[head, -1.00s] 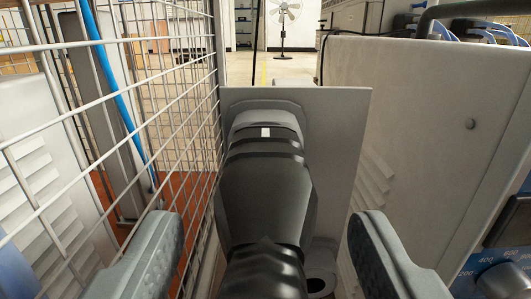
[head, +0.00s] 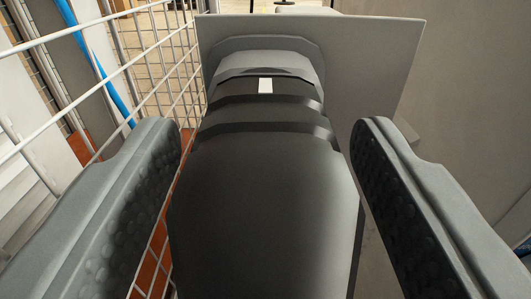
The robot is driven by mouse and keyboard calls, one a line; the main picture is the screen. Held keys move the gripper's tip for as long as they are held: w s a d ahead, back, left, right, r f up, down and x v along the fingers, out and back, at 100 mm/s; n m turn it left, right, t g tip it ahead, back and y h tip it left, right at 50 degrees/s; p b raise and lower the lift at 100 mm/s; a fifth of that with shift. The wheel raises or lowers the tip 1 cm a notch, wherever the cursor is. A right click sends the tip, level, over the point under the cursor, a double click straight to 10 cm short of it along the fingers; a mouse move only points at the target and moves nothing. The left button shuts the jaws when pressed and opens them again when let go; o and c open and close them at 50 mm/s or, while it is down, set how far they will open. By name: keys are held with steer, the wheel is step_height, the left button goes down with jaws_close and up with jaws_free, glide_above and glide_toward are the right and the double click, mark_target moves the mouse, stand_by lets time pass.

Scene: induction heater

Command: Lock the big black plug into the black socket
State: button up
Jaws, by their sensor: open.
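The big black plug (head: 262,190) fills the middle of the view, its body pointing away from me toward a grey plate. A white mark (head: 265,86) shows on top near its far end. The black socket (head: 262,45) is on the plate, grey-looking at its rim, and meets the plug's far end. I cannot tell whether the plug is locked in it. My gripper (head: 268,140) is open, with one finger on each side of the plug.
The grey mounting plate (head: 385,65) stands upright behind the socket. A white wire mesh fence (head: 160,60) runs close along the left, with a blue cable (head: 98,75) behind it. A large grey cabinet side (head: 480,110) stands at the right.

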stand_by(0.5)
jaws_close()
steer(key=shift+s, duration=0.1)
steer(key=shift+s, duration=0.1)
steer(key=shift+s, duration=2.8)
